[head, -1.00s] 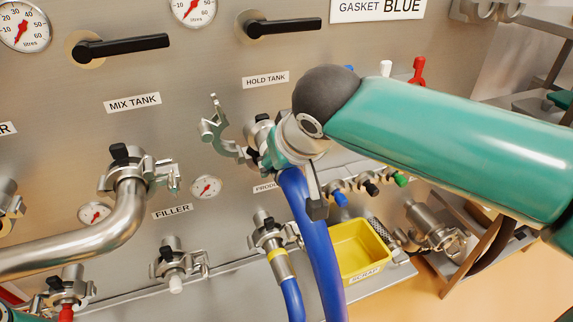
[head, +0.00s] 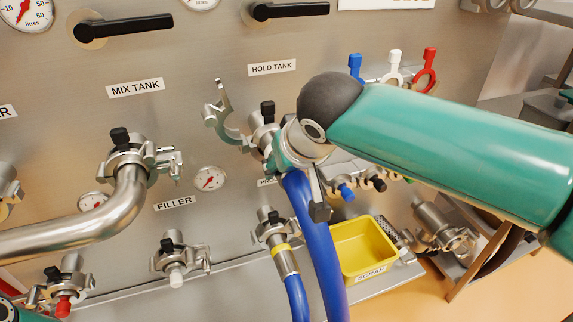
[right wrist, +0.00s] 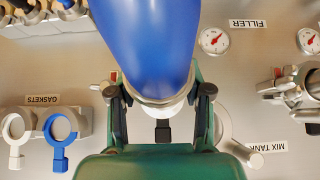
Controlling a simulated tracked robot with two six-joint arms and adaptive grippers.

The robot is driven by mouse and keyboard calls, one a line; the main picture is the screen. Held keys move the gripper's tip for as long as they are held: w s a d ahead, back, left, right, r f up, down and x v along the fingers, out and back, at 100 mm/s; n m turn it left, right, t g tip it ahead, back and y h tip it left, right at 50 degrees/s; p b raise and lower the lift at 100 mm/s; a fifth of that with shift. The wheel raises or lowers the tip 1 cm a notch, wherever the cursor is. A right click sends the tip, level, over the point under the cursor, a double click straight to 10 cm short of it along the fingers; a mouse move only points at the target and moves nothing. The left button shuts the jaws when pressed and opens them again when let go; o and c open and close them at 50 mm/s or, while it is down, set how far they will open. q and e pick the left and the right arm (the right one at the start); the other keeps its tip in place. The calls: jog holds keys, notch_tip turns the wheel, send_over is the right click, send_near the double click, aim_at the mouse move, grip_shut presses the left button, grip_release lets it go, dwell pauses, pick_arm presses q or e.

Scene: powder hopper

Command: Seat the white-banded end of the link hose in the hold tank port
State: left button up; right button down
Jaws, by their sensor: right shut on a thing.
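My right gripper (head: 285,158) is shut on the end of the blue link hose (head: 322,240), just in front of the hold tank port (head: 264,136). The port's clamp (head: 222,115) hangs open to its left, under the HOLD TANK label (head: 272,68). In the right wrist view, the hose (right wrist: 148,45) runs between the fingers of the gripper (right wrist: 160,108), with a metal collar and a whitish band (right wrist: 165,109) between them. The hose tip and its contact with the port are hidden in the head view, so I cannot tell whether they touch.
A curved steel pipe (head: 125,215) joins the MIX TANK port at left. A yellow-banded hose end (head: 285,258) sits at a port below. A yellow scrap tray (head: 365,250) lies at lower right. Coloured gasket tools (head: 393,66) hang behind my right arm.

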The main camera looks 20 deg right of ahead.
jog(key=shift+f+b, duration=0.35)
jog(key=shift+b, duration=0.1)
dwell(0.5)
jog(key=shift+c, duration=2.1)
grip_release()
jog(key=shift+w, duration=0.1)
jog(key=shift+f, duration=0.3)
jog(key=v, duration=1.2)
jog(key=shift+r, duration=0.2)
